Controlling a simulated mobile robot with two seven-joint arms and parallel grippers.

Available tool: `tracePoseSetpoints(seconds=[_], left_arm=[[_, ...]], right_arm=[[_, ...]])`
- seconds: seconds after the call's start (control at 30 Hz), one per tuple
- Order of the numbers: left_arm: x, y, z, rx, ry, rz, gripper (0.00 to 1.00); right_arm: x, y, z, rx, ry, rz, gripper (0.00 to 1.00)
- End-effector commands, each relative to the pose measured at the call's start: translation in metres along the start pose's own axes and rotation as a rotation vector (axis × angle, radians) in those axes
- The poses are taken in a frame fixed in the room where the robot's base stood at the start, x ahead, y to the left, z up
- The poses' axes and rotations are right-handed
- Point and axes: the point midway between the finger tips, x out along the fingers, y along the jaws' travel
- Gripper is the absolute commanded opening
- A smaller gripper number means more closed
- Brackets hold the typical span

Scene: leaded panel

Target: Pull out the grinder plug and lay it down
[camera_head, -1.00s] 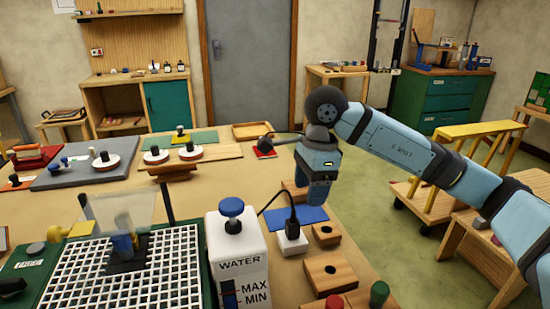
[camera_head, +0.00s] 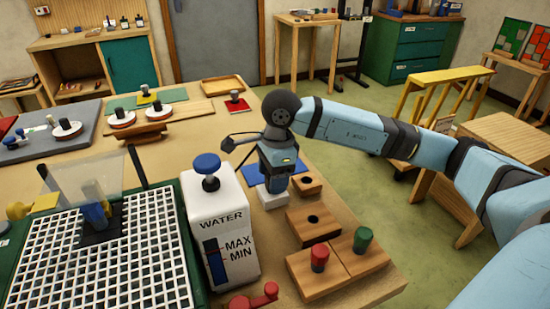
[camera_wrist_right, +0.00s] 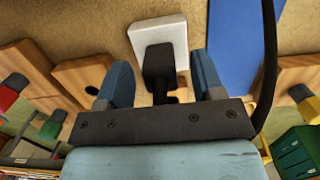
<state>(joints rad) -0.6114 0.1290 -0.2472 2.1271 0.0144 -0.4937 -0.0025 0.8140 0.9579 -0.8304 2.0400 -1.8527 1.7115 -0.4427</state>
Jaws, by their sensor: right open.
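The black plug (camera_wrist_right: 158,62) sits in the white socket block (camera_wrist_right: 158,38), as the right wrist view shows. My right gripper (camera_wrist_right: 160,75) is open, with one blue finger on each side of the plug and gaps between. In the head view my right gripper (camera_head: 274,188) points down over the socket block (camera_head: 272,199) and hides the plug. A black cable (camera_wrist_right: 268,75) runs down the right of the wrist view. The grinder (camera_head: 120,240) has a white grid top at the left of the head view. My left gripper is not in view.
A blue mat (camera_head: 255,171) lies flat behind the socket and looks bare. The white water tank (camera_head: 222,232) stands left of the gripper. Wooden blocks (camera_head: 314,226) and red and green knobs (camera_head: 363,240) stand in front and to the right, near the table edge.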

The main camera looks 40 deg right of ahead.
Motion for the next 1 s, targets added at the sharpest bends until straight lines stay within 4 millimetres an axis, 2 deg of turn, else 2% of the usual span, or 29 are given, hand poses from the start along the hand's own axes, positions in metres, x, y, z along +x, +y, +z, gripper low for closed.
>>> tracePoseSetpoints(seconds=[0.17, 0.47, 0.5, 0.73, 0.77, 0.8, 0.9, 1.0], left_arm=[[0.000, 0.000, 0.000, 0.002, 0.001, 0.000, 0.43], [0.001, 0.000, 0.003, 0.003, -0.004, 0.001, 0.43], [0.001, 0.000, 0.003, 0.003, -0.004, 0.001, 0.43], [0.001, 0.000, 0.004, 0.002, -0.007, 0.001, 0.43], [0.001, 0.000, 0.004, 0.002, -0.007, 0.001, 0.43], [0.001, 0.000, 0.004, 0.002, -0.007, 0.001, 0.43], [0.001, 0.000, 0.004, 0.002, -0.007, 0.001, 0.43], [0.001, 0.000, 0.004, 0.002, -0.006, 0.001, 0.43]], right_arm=[[0.015, 0.000, 0.000, -0.001, 0.000, 0.001, 0.62], [0.017, 0.000, 0.000, 0.000, 0.000, 0.000, 0.62], [0.017, 0.000, 0.000, 0.000, 0.000, 0.000, 0.59], [0.017, 0.000, 0.000, 0.000, 0.000, 0.000, 0.08], [0.017, 0.000, 0.000, 0.000, 0.000, 0.000, 0.08], [0.017, 0.000, 0.000, 0.000, 0.000, 0.000, 0.25], [0.017, 0.000, 0.000, 0.000, 0.000, 0.000, 0.05], [0.017, 0.000, 0.000, 0.000, 0.000, 0.000, 0.05]])
